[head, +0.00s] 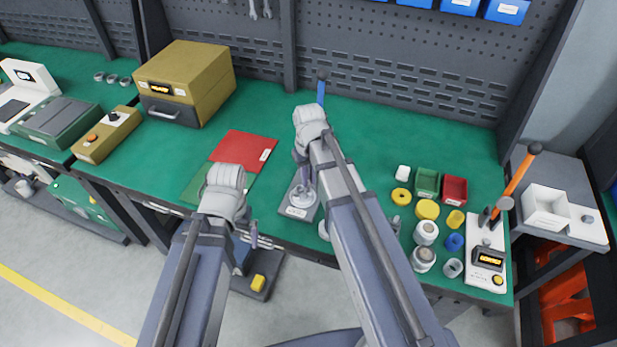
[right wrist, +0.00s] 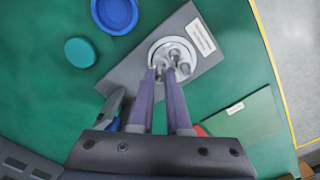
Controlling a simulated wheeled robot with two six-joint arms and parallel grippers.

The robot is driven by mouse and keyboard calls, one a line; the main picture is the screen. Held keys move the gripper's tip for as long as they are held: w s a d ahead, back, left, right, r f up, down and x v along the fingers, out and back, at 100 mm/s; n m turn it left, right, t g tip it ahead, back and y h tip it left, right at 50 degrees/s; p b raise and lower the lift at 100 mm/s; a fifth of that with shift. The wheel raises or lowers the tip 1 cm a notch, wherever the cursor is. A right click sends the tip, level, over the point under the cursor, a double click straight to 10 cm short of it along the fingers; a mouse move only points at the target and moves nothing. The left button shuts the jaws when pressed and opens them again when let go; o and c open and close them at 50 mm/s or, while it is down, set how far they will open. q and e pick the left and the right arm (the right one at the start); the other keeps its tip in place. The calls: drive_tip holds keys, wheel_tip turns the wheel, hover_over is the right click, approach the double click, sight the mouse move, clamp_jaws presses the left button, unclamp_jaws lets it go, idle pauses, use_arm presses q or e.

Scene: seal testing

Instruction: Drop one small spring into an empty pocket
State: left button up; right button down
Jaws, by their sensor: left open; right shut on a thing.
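A grey fixture plate (head: 303,208) with a white label lies near the front edge of the bench, partly covered by my right arm. In the right wrist view, a round pale holder (right wrist: 157,46) on the plate (right wrist: 205,62) has small grey cylindrical parts in it. My right gripper (right wrist: 167,76) is shut over this holder, fingertips at its edge. A tiny grey piece seems to be between the tips, but it is too small to tell as a spring. Which pockets are empty is unclear. My left gripper (head: 252,236) hangs at the bench's front edge, open, mostly hidden by its arm.
A red mat (head: 246,146) and a green mat (head: 192,188) lie left of the plate. A blue dish (right wrist: 115,12) and teal disc (right wrist: 80,52) lie beside it. Bins, rings and jars crowd the right, including a green bin (head: 427,182). An upright blue-tipped lever (head: 321,90) stands behind.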

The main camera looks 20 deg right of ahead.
drive_tip(key=shift+f+b, duration=0.35)
drive_tip(key=shift+f, duration=0.1)
idle(0.8)
drive_tip(key=c, duration=1.2)
unclamp_jaws()
drive_tip(key=shift+o, duration=0.2)
drive_tip(key=shift+r, duration=0.2)
drive_tip(key=shift+r+p, duration=1.6)
drive_tip(key=shift+p, duration=0.2)
drive_tip(key=o, duration=0.6)
drive_tip(key=shift+c, duration=0.2)
